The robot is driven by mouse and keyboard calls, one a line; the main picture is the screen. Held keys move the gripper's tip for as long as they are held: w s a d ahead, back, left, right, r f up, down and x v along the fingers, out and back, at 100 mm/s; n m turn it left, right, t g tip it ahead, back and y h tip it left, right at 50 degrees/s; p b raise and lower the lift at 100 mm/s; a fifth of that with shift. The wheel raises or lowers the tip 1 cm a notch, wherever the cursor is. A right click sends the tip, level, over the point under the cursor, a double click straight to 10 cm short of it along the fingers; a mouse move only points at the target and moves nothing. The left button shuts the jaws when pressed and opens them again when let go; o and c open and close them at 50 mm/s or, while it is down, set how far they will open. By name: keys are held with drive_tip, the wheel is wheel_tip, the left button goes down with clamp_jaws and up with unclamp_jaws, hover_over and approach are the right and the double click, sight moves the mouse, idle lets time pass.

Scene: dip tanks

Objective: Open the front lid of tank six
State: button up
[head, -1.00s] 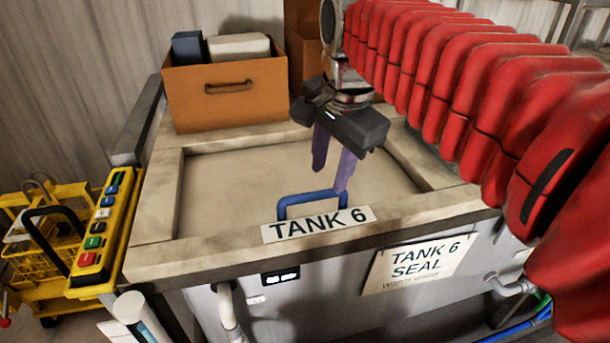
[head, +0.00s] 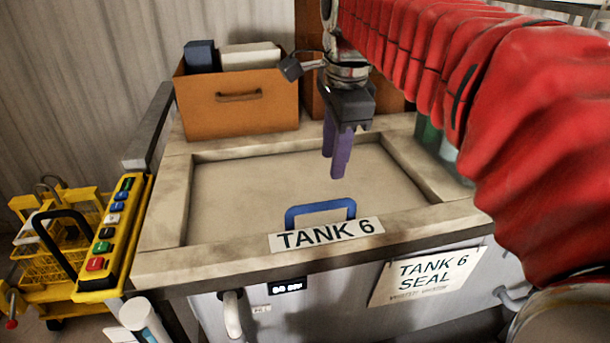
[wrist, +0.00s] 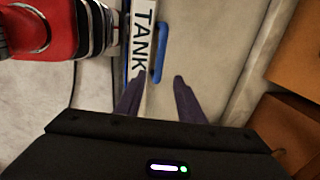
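The lid (head: 260,192) of tank six is a flat beige panel, shut in its stone-like frame. A blue bar handle (head: 320,209) stands at its front edge, just behind the white "TANK 6" label (head: 326,233). My gripper (head: 334,168) points down above the lid, a little behind and right of the handle in the head view, apart from it. In the wrist view my gripper (wrist: 156,85) has its two purple fingers spread with nothing between them. The handle (wrist: 160,48) and the label (wrist: 143,40) lie beyond the fingertips.
An orange box (head: 237,108) with dark and pale items stands on the back rim. A yellow button panel (head: 113,235) is at the left, near a yellow cart (head: 60,245). A "TANK 6 SEAL" sign (head: 427,275) hangs on the tank front. Green containers (head: 430,133) stand at the right.

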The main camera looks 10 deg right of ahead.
sight(326, 203)
drive_tip(key=f, duration=0.4)
drive_tip(key=w+f, duration=0.1)
drive_tip(key=f, duration=0.3)
drive_tip(key=w+f, duration=0.1)
drive_tip(key=f, duration=0.3)
drive_tip(key=shift+w+f, duration=0.2)
drive_tip(key=shift+c, duration=0.3)
clamp_jaws()
